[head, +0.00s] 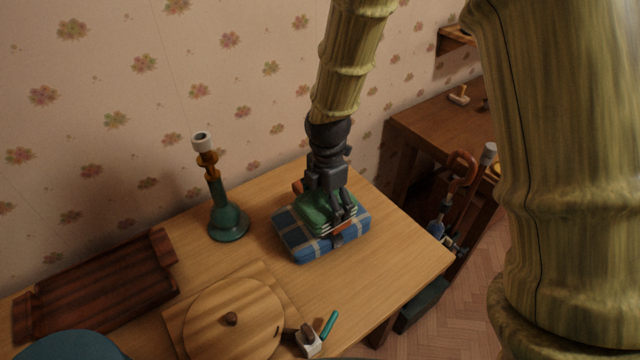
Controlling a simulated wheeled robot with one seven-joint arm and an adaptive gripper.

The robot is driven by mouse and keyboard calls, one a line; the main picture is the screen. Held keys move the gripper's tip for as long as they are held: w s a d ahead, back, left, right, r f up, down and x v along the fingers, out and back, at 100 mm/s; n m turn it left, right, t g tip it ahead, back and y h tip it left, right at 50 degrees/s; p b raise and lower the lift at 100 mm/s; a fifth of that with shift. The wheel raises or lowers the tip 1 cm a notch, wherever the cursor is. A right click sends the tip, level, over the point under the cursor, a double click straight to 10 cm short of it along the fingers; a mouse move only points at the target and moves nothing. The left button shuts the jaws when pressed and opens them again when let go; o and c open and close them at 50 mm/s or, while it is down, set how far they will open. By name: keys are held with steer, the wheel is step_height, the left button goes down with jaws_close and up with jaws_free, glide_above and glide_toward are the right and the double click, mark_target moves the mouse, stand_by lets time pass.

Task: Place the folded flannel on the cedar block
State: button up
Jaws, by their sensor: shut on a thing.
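The folded flannel (313,209) appears to be the green, layered cloth at the top of a small pile on the wooden table. My gripper (341,214) comes down from above and is shut on it at its right side. An orange-brown piece, probably the cedar block (297,187), shows only at the edges under the green cloth; most of it is hidden. Below lies a blue plaid folded cloth (294,241). I cannot tell whether the flannel touches the block or hangs just above it.
A green-based candlestick (228,222) stands left of the pile. A dark wooden tray (95,285), a round lidded wooden piece (232,325) and a small tool (308,341) lie on the table (395,258). Its right part is clear. A darker desk (430,127) stands behind right.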

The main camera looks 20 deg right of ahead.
steer(key=w+p, duration=0.1)
steer(key=w, duration=0.2)
steer(key=w+p, duration=0.1)
steer(key=w, duration=0.2)
steer(key=w+d, duration=0.1)
steer(key=w, duration=0.1)
steer(key=shift+w+d+f+p, duration=0.1)
steer(key=shift+w+f+p, duration=0.25)
steer(key=shift+w+p, duration=0.05)
steer(key=shift+s+f+p, duration=0.1)
steer(key=shift+f+p, duration=0.9)
steer(key=shift+f, duration=0.75)
steer(key=shift+f, duration=0.15)
steer(key=o, duration=1)
steer(key=shift+c, duration=0.2)
step_height(320, 180, up, 12)
steer(key=b, duration=0.4)
